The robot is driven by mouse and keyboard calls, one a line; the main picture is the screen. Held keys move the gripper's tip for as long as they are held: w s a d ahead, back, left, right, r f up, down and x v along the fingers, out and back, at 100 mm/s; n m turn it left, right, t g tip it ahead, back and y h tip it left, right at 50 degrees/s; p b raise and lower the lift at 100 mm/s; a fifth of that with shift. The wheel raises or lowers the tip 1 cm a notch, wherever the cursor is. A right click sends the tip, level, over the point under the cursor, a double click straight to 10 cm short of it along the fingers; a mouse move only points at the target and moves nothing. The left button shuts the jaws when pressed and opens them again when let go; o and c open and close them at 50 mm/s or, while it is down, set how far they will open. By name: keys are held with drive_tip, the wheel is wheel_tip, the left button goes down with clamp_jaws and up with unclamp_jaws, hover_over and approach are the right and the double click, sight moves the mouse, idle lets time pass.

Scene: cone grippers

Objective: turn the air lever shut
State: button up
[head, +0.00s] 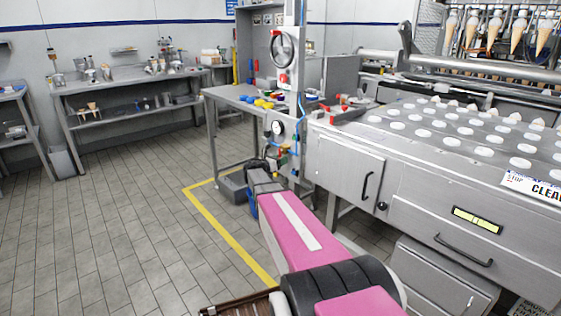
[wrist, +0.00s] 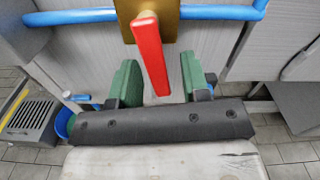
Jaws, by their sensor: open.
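The air lever is a red handle (wrist: 151,55) on a brass-coloured valve body (wrist: 190,12) at the top of the wrist view. The handle points down toward me, a little tilted. A blue pipe (wrist: 75,17) runs to both sides of the valve. My gripper (wrist: 160,82) is open, with one green-padded finger on each side of the handle's lower end. The handle appears apart from both pads; I cannot tell the exact depth. In the head view, my pink arm reaches toward the panel post, and the gripper and lever cannot be made out clearly there.
A round gauge (head: 278,128) and blue tubing sit on the post. A steel machine (head: 345,165) with a door handle stands right of my arm. A work table (head: 235,97) is behind left. A grey crate (head: 232,186) is on the floor; open floor lies left.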

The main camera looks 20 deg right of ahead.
clamp_jaws()
drive_tip(key=shift+w+a+m, duration=0.1)
drive_tip(key=shift+w+m, duration=0.3)
drive_tip(key=shift+m, duration=0.6)
unclamp_jaws()
drive_tip(key=shift+a, duration=0.1)
drive_tip(key=v, duration=1)
drive_tip(key=shift+a, duration=0.3)
